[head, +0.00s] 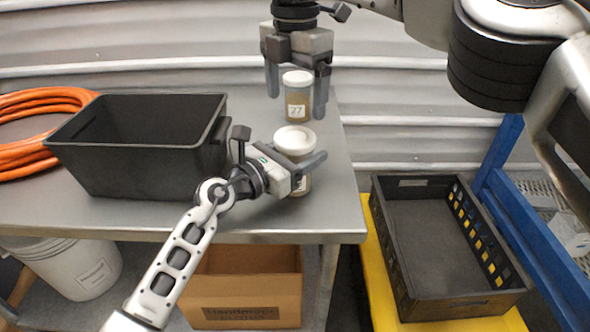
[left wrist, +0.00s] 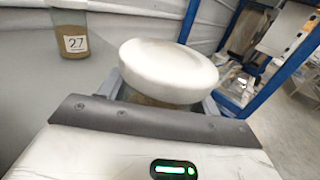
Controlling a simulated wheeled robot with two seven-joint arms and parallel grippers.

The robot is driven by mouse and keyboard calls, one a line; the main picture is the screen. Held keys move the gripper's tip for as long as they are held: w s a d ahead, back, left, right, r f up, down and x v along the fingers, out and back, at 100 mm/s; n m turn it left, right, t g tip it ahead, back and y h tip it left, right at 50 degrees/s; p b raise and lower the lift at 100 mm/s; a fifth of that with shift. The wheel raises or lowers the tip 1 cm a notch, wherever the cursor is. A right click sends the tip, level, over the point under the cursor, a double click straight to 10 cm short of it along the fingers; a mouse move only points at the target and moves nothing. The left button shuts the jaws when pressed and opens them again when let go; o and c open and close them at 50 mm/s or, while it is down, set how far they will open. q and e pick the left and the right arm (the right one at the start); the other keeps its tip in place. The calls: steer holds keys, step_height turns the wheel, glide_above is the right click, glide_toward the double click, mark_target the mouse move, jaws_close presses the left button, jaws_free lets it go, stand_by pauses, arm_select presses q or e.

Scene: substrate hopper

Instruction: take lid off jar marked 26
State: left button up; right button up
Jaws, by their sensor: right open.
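A jar with a white lid (head: 295,140) stands near the table's right end, its label mostly hidden, so its number cannot be read. My left gripper (head: 306,172) has its fingers on both sides of this jar, below the lid, and appears closed on the body. In the left wrist view the white lid (left wrist: 168,70) sits on the jar between the fingers. A second lidded jar marked 27 (head: 297,106) stands upright behind it and also shows in the left wrist view (left wrist: 71,36). My right gripper (head: 297,95) points down, open, its fingers appearing either side of jar 27; contact is not visible.
A black bin (head: 140,180) stands on the metal table, left of the jars, beside an orange hose (head: 22,155). Right of the table, a black crate (head: 448,308) sits on a yellow surface near a blue frame (head: 520,205). A cardboard box (head: 245,285) is below the table.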

mark_target(294, 136)
arm_select(q)
jaws_close()
arm_select(e)
steer(key=shift+a+m, duration=0.1)
steer(key=shift+m, duration=0.8)
steer(key=m, duration=0.2)
steer(key=shift+f+m, duration=0.15)
steer(key=shift+m, duration=0.15)
steer(key=shift+f, duration=3.85)
steer(key=c, duration=1)
steer(key=n, duration=1)
